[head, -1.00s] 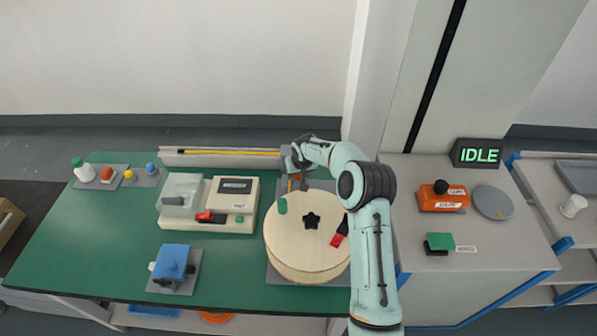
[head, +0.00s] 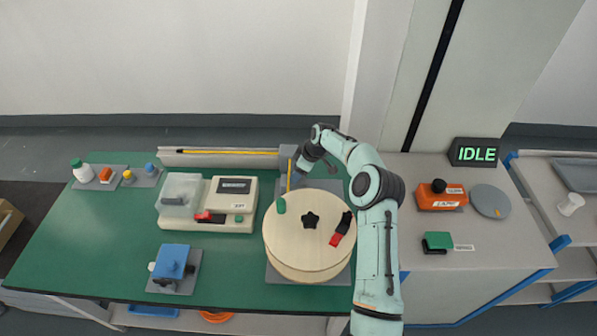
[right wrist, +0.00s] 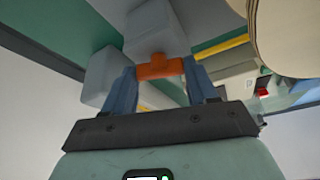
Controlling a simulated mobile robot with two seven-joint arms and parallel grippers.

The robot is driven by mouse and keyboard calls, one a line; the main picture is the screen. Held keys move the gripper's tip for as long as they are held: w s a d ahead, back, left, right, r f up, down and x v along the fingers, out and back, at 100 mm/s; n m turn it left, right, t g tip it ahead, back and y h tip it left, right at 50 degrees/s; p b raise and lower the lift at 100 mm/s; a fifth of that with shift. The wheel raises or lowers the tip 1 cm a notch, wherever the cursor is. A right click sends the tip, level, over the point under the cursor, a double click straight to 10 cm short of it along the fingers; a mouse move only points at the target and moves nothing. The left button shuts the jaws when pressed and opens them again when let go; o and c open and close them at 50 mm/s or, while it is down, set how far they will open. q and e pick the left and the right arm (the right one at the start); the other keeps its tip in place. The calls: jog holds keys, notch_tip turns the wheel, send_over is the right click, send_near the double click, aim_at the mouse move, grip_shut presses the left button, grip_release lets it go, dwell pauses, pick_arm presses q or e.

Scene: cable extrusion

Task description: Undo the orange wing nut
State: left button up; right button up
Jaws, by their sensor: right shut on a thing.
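The orange wing nut (right wrist: 158,69) shows in the right wrist view, against the face of a grey block (right wrist: 154,30). My right gripper (right wrist: 161,72) has one blue-grey finger at each end of the nut and is shut on it. In the head view my right arm reaches over the back of the wooden reel, its wrist pointing down beside the grey block (head: 287,160). There the wrist hides the nut and fingertips. My left gripper is not in view.
The wooden reel (head: 290,235) with a black star knob (head: 310,221) stands in front of my right wrist. A yellow cable (head: 215,152) lies in a grey channel (head: 180,160) along the back. A cream machine (head: 232,205) stands left; open green bench lies around it.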

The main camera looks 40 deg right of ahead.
jog(key=shift+w+d+n+g+y, duration=0.1)
jog(key=shift+n+g+y, duration=0.45)
jog(key=shift+n, duration=1.35)
jog(key=o, duration=1.1)
jog(key=shift+c, duration=0.2)
jog(key=v, duration=1.3)
jog(key=shift+r, duration=0.2)
